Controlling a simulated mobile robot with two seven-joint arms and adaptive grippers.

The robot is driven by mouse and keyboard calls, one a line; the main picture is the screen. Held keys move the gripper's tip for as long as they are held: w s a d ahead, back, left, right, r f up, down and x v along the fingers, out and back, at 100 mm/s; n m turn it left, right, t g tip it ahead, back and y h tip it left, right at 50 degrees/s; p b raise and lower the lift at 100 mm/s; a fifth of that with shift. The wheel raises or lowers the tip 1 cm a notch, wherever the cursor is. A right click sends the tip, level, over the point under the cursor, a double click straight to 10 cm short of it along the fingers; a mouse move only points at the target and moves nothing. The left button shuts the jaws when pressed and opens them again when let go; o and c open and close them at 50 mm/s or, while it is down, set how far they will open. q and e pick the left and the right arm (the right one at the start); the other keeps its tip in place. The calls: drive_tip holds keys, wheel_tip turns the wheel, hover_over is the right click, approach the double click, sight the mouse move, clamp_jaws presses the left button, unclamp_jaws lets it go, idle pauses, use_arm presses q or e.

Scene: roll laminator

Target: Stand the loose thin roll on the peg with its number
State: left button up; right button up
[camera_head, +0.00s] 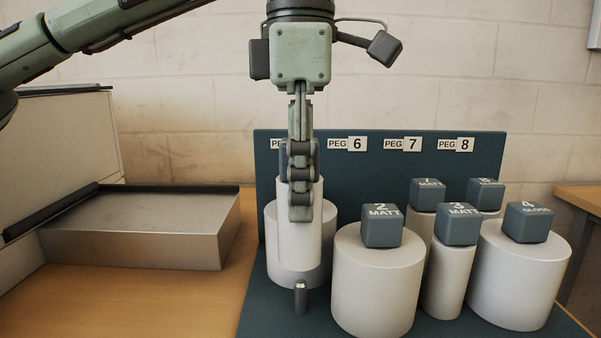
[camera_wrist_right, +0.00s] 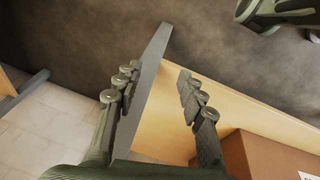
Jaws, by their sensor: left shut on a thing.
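My left gripper (camera_head: 301,205) is shut on a thin white roll (camera_head: 297,247) and holds it upright. A bare metal peg (camera_head: 301,297) stands at the front left of the dark rack (camera_head: 258,318); the roll's lower end appears just above and behind it. The back panel has labels PEG 6 (camera_head: 347,144), PEG 7 (camera_head: 403,144) and PEG 8 (camera_head: 456,145); a label further left is mostly hidden by my gripper. Any number on the held roll is hidden. In the right wrist view, my right gripper (camera_wrist_right: 155,92) is open and empty.
A thick roll (camera_head: 328,245) stands close behind the held roll. Thick roll 2 (camera_head: 375,280), thin roll 3 (camera_head: 446,280) and thick roll 4 (camera_head: 518,280) stand to the right, with rolls 7 and 8 behind. A metal tray-like box (camera_head: 150,250) lies left. A brown box (camera_wrist_right: 265,155) is near my right gripper.

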use_arm(q)
drive_tip(key=shift+f+b, duration=0.7)
drive_tip(key=shift+f, duration=0.2)
drive_tip(key=shift+f+b, duration=0.5)
drive_tip(key=shift+f, duration=0.65)
use_arm(e)
wheel_tip(320, 180, up, 8)
drive_tip(key=w, duration=0.1)
drive_tip(key=shift+w+f, duration=0.15)
drive_tip(key=shift+w, duration=0.05)
use_arm(q)
drive_tip(key=shift+f, duration=0.2)
drive_tip(key=shift+f+b, duration=1.05)
drive_tip(key=shift+f, duration=0.4)
use_arm(e)
drive_tip(key=shift+f, duration=0.9)
use_arm(q)
drive_tip(key=o, duration=1.3)
drive_tip(key=shift+c, duration=0.2)
